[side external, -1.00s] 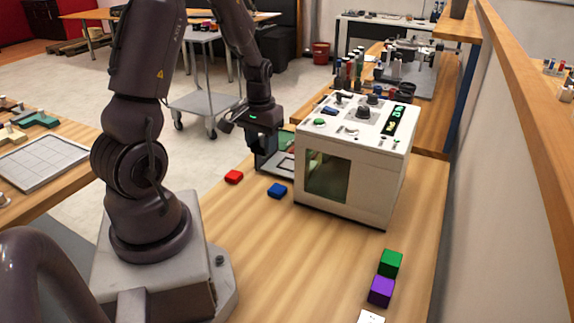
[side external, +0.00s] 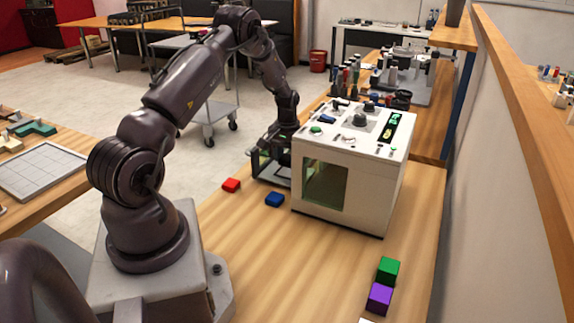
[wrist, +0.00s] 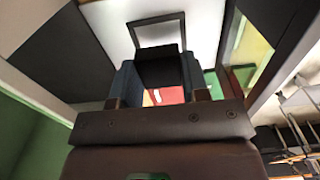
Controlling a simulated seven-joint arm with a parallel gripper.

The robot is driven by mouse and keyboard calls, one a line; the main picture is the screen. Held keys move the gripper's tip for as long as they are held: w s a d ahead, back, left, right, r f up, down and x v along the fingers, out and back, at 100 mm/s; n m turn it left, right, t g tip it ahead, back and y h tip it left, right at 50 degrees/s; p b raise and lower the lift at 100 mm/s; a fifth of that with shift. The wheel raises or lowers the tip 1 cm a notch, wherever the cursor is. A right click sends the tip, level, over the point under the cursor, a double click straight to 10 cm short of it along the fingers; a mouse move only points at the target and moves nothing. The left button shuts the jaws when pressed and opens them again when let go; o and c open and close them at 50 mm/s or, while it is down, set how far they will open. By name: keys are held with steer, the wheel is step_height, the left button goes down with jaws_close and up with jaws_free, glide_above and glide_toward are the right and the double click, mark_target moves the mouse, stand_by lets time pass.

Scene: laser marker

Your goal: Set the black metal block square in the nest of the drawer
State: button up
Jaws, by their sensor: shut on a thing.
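The black metal block (wrist: 160,70) shows in the wrist view between the two fingers of my gripper (wrist: 160,88), which is shut on it. Beyond the block is a dark square frame (wrist: 183,30) around a pale area, likely the nest; the block overlaps its near side. I cannot tell whether the block touches it. In the side view my gripper (side external: 272,148) is low over the open drawer (side external: 268,172), at the left of the white laser marker (side external: 350,170). The block is too small and hidden to make out there.
Dark walls of the drawer or housing stand close to my gripper. A green block (side external: 388,270) and a purple block (side external: 379,298) sit at the right. The table's middle is clear.

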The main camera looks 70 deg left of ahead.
mark_target(287, 173)
steer(key=shift+f, duration=1.45)
steer(key=shift+f, duration=0.7)
steer(key=o, duration=0.8)
steer(key=shift+o, duration=0.7)
step_height(287, 173, up, 13)
steer(key=shift+r, duration=0.2)
